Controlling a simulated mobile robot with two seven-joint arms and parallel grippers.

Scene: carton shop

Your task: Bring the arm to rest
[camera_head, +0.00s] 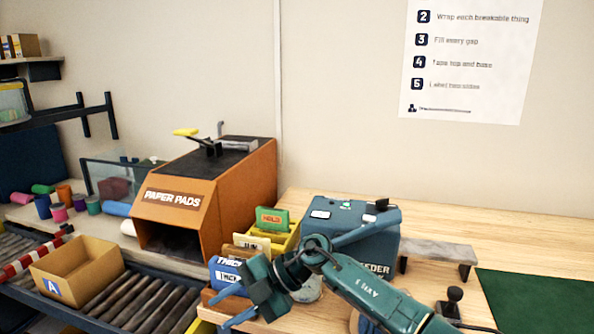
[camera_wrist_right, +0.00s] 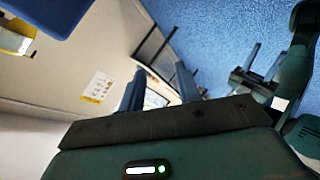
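My right arm reaches in from the lower right in the head view. Its gripper (camera_head: 220,311) points to the lower left, with two blue fingers apart. In the right wrist view the fingers (camera_wrist_right: 160,90) stand apart with nothing held between them. My left gripper is outside the head view. In the right wrist view, what looks like my left gripper (camera_wrist_right: 264,62) shows small at the right, its two prongs apart and empty.
The right gripper is close to blue-labelled packs (camera_head: 226,272) and a blue feeder machine (camera_head: 352,245). An orange paper-pad box (camera_head: 172,199) stands behind. An open carton (camera_head: 80,268) sits on rollers at left. A green mat (camera_head: 540,300) lies clear at right.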

